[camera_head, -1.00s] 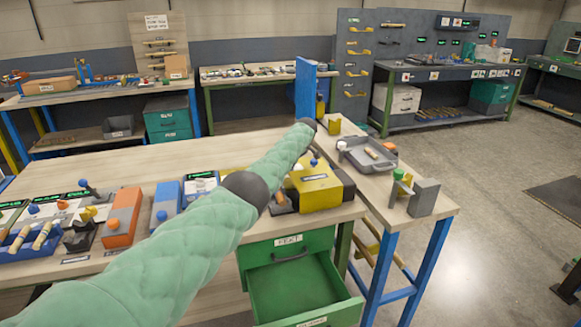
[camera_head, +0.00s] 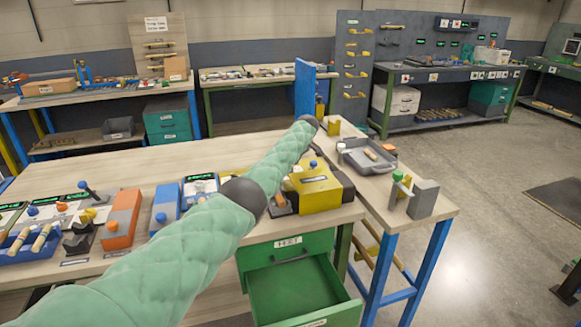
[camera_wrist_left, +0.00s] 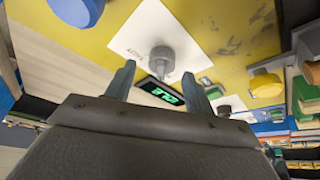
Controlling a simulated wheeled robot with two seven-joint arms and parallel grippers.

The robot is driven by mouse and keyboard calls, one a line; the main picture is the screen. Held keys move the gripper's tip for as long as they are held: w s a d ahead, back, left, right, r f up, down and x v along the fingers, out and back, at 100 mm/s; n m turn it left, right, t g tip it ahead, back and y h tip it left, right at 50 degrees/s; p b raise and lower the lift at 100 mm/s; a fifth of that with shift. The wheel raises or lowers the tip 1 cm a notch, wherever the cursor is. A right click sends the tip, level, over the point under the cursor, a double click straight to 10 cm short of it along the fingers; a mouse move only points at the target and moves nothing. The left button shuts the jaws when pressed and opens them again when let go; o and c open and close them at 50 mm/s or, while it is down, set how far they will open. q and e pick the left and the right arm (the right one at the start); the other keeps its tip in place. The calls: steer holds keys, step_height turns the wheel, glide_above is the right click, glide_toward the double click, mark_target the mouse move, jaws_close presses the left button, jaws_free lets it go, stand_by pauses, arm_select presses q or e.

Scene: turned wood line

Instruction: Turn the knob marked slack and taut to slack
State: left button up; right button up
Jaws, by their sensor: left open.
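In the left wrist view a grey knob (camera_wrist_left: 162,56) stands on a white plate (camera_wrist_left: 135,35) on a yellow panel (camera_wrist_left: 205,25). A small display (camera_wrist_left: 160,91) with green characters shows between the fingers. In the head view my green padded left arm reaches over the bench from lower left; its gripper is hidden there. My right gripper is in neither view.
In the head view a yellow box (camera_head: 320,191) and orange block (camera_head: 121,219) stand on the bench, above an open green drawer (camera_head: 293,290).

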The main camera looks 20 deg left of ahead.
arm_select(q)
steer(key=v, duration=0.2)
steer(key=shift+d+r, duration=0.1)
steer(key=shift+r, duration=0.1)
steer(key=shift+b+v, duration=0.45)
steer(key=shift+v, duration=0.6)
steer(key=shift+s+d+r, duration=0.1)
steer(key=shift+d+r, duration=0.1)
steer(key=shift+r, duration=0.3)
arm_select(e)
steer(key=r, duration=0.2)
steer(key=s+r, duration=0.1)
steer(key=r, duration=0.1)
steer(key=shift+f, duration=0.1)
